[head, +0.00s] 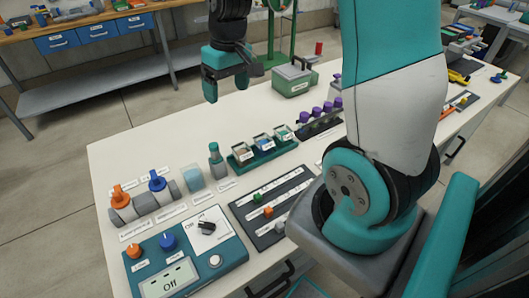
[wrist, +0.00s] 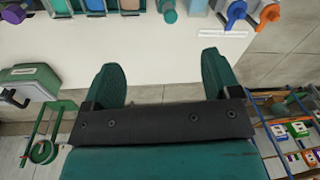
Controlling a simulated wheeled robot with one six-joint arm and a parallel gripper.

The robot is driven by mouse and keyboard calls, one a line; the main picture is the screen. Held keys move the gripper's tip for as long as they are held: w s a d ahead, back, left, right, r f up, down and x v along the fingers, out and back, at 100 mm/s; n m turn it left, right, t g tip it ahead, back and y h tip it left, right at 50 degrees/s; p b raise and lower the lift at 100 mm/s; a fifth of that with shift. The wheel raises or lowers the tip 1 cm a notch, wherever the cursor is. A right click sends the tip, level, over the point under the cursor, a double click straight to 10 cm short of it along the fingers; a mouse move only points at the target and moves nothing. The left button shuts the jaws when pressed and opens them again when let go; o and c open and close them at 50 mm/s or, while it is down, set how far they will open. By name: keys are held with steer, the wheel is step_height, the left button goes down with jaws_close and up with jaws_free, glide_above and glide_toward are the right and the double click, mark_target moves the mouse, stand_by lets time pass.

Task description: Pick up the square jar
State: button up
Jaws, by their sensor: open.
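The square jar looks to be the pale blue, see-through block-shaped jar (head: 192,178) standing on the white table in the head view, between the blue-handled valve and the green-capped bottle. In the wrist view its pale blue edge (wrist: 198,6) shows at the top, cut off by the frame. My gripper (head: 233,82) is open and empty, above the table's far edge, beyond the jar and apart from it. Both green fingers show spread apart in the wrist view (wrist: 160,70), with nothing between them.
A green-capped bottle (head: 215,160) stands close right of the jar. The blue-handled valve (head: 159,183) and orange-handled valve (head: 122,197) are to its left. A green rack (head: 265,153) holds small square containers. A control box (head: 190,255) sits in front. The table's far left is clear.

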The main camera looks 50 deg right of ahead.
steer(key=w+d+f+m+h+b, duration=0.1)
steer(key=d+f, duration=0.3)
steer(key=d, duration=0.2)
steer(key=d+f+m, duration=0.2)
steer(key=d+f, duration=0.2)
steer(key=d, duration=0.2)
steer(key=p, duration=0.2)
glide_toward(263, 138)
steer(key=a+f, duration=0.2)
steer(key=shift+g, duration=0.4)
steer(key=shift+s+f+p, duration=0.15)
steer(key=shift+f+p, duration=0.05)
steer(key=shift+f, duration=0.85)
steer(key=shift+s+f+p, duration=0.2)
steer(key=shift+f+p, duration=0.05)
steer(key=shift+f, duration=0.75)
steer(key=shift+s+f+p, duration=0.15)
steer(key=shift+f+p, duration=0.05)
steer(key=shift+f, duration=0.85)
steer(key=c, duration=1.1)
steer(key=shift+o, duration=0.2)
steer(key=shift+r, duration=0.15)
